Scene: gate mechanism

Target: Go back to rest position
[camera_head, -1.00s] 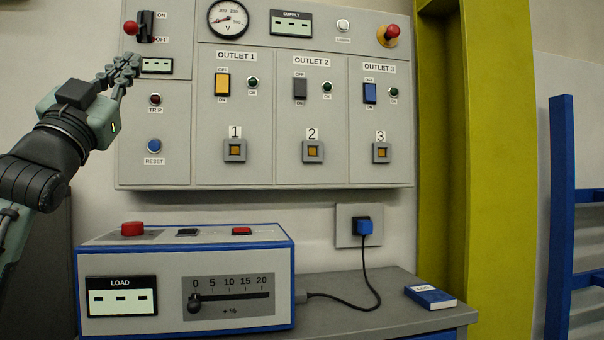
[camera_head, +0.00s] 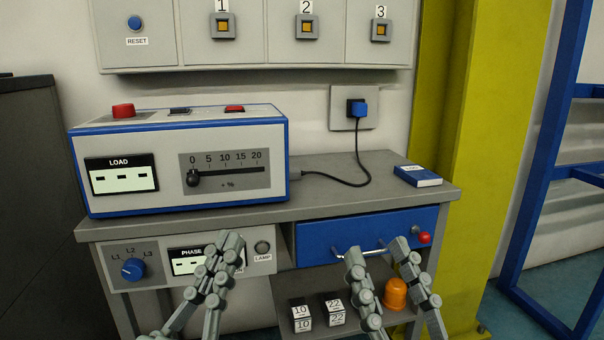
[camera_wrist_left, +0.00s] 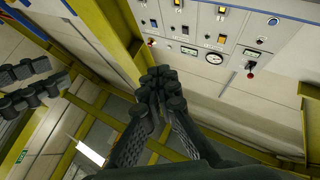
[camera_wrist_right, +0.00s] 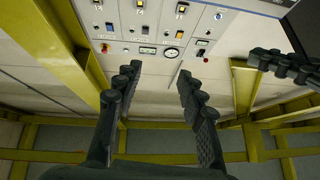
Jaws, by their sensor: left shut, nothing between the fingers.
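My left gripper (camera_head: 222,262) is low in the head view, in front of the bench's phase panel. Its fingers are together and hold nothing; they also meet in the left wrist view (camera_wrist_left: 162,85). My right gripper (camera_head: 378,262) is to its right, in front of the blue drawer (camera_head: 318,238). Its fingers are spread apart with nothing between them, as the right wrist view (camera_wrist_right: 158,85) also shows. Neither gripper is seen holding anything. The wall panel with outlet buttons (camera_head: 280,38) is above and behind both grippers.
The grey bench (camera_head: 330,185) carries the load box (camera_head: 236,145), a plugged-in cable (camera_head: 345,181) and a blue book (camera_head: 418,176). Number cubes (camera_head: 302,312) and an orange dome (camera_head: 395,294) sit on the shelf below. A yellow post (camera_head: 462,110) and blue frame (camera_head: 548,150) stand at right.

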